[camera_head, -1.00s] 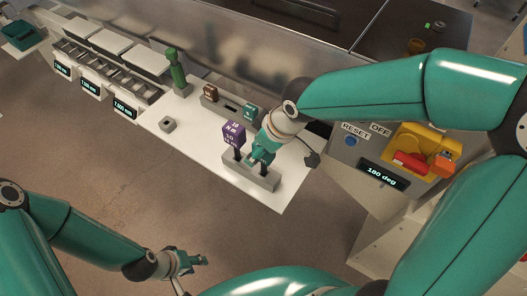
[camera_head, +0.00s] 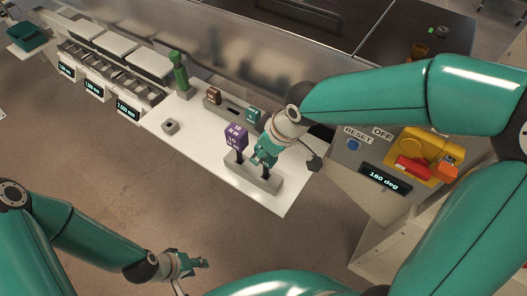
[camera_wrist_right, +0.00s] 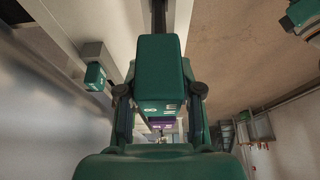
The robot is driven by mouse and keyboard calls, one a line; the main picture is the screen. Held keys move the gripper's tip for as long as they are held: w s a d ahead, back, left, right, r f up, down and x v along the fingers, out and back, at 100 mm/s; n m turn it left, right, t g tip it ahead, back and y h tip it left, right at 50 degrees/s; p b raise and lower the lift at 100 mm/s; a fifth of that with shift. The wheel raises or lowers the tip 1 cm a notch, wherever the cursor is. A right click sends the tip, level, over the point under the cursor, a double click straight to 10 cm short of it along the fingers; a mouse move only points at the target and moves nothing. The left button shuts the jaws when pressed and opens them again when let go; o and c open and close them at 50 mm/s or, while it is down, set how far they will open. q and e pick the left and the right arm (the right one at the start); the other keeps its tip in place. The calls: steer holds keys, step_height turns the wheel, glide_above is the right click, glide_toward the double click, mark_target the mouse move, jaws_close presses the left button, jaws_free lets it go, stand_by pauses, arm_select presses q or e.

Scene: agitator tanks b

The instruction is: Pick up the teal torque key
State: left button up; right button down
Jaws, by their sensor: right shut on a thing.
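The teal torque key (camera_wrist_right: 160,75) is a teal block held between the fingers of my right gripper (camera_wrist_right: 160,98) in the right wrist view. A dark shaft runs out beyond it. In the head view my right gripper (camera_head: 265,153) is over the right end of a grey stand (camera_head: 240,178) and largely hides the key. A dark shaft shows between gripper and stand; I cannot tell whether it is still seated. A purple key (camera_head: 236,138) stands upright just left. My left gripper (camera_head: 194,262) is low over the floor, away from the keys; its opening is unclear.
Behind is a grey rack with a brown block (camera_head: 213,96) and a teal block (camera_head: 253,115). A control box with a display (camera_head: 384,179) is close right. The white counter's front left is clear.

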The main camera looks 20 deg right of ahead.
step_height(320, 180, up, 20)
steer(key=p, duration=0.2)
stand_by(0.4)
steer(key=c, duration=1.5)
jaws_free()
jaws_close()
